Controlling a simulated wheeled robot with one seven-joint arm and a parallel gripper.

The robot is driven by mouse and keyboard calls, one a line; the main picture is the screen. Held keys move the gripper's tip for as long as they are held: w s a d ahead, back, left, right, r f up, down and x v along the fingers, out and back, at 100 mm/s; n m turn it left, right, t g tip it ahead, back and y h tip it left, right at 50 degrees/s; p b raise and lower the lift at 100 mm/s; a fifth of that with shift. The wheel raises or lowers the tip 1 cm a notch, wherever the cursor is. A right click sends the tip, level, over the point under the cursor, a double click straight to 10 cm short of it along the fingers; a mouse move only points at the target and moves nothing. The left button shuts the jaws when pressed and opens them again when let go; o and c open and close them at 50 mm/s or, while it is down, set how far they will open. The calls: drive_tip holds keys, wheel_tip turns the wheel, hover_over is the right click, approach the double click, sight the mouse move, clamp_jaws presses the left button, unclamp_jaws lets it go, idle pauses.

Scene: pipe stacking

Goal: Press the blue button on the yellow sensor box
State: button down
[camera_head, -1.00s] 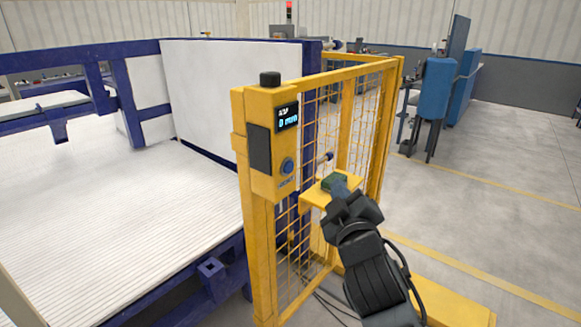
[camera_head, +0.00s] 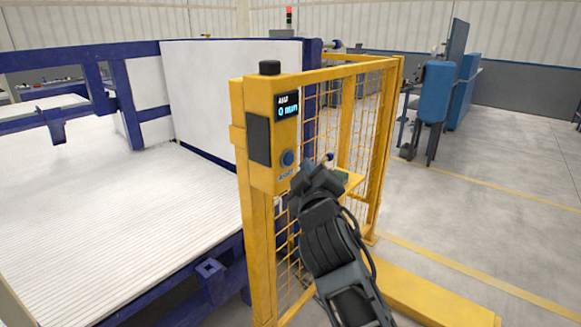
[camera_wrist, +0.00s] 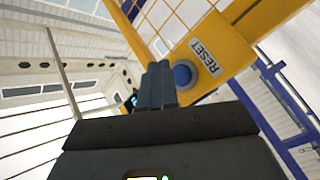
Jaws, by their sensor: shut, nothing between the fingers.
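The yellow sensor box (camera_head: 262,181) is fixed on a yellow post, with a lit display (camera_head: 287,106) showing "0 mm". The blue button (camera_head: 288,158) is on its front face, below the display. In the wrist view the blue button (camera_wrist: 185,74) is beside a "RESET" label (camera_wrist: 208,56). My gripper (camera_head: 298,177) is just below and right of the button in the head view. In the wrist view my gripper (camera_wrist: 158,70) is shut and empty, its fingertips just left of the button. I cannot tell whether they touch the box.
A yellow mesh fence (camera_head: 345,125) runs back from the post. A small yellow shelf (camera_head: 352,183) with a green item (camera_head: 342,175) is partly hidden behind my gripper. A white slatted bed (camera_head: 110,220) lies left; open floor (camera_head: 470,200) lies right.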

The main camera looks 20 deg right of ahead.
drive_tip(key=shift+w+a, duration=0.3)
drive_tip(key=shift+w, duration=0.2)
drive_tip(key=shift+w+b, duration=0.1)
drive_tip(key=shift+b, duration=0.2)
idle(1.5)
drive_tip(key=shift+w+a, duration=0.2)
drive_tip(key=shift+w, duration=0.05)
drive_tip(key=shift+w+a+b, duration=0.15)
drive_tip(key=shift+w+b, duration=0.15)
drive_tip(key=shift+b, duration=0.05)
idle(0.7)
idle(0.3)
drive_tip(key=shift+s+d+r+p, duration=0.1)
drive_tip(key=shift+s+d+p, duration=0.3)
drive_tip(key=shift+s, duration=0.3)
